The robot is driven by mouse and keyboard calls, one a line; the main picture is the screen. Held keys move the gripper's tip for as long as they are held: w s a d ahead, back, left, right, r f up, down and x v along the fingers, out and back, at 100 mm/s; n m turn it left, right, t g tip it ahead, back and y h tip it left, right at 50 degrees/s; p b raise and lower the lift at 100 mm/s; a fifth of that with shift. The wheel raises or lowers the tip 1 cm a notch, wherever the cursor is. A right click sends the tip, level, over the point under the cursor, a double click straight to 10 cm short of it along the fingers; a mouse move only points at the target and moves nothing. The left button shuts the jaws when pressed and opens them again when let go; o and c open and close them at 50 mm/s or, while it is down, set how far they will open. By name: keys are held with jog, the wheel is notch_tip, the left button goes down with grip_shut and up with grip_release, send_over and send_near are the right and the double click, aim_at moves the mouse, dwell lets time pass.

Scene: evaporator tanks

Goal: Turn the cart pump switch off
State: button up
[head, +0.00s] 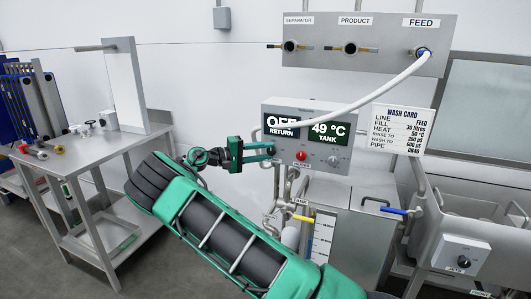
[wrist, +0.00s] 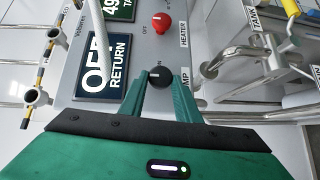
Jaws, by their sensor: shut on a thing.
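The cart's grey control panel (head: 285,115) faces me, with a display reading OFF over RETURN (head: 282,123) and one reading 49 °C over TANK (head: 328,131). The black pump switch (wrist: 159,76) is a round knob beside a label that shows only "MP". A small pale mark shows on its face; its exact setting is hard to read. My gripper (wrist: 159,88) has its green fingers shut on this knob, one on each side.
A red heater knob (head: 302,155) sits right of my gripper, also in the wrist view (wrist: 161,22). A white hose (head: 375,85) crosses before the panel from the FEED port. Pipes with a yellow-handled valve (head: 302,218) lie below. A steel table (head: 85,150) stands left.

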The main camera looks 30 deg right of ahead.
jog(key=shift+a+f+n+h, duration=0.15)
jog(key=shift+f+n+h, duration=0.15)
jog(key=shift+f+n, duration=0.15)
dwell(0.3)
jog(key=o, duration=0.9)
jog(key=shift+w, duration=0.1)
jog(key=shift+o, duration=0.6)
jog(key=shift+r, duration=0.15)
jog(key=w+a, duration=0.1)
jog(key=a, duration=0.9)
jog(key=shift+w+a, duration=0.2)
jog(key=shift+a, duration=0.15)
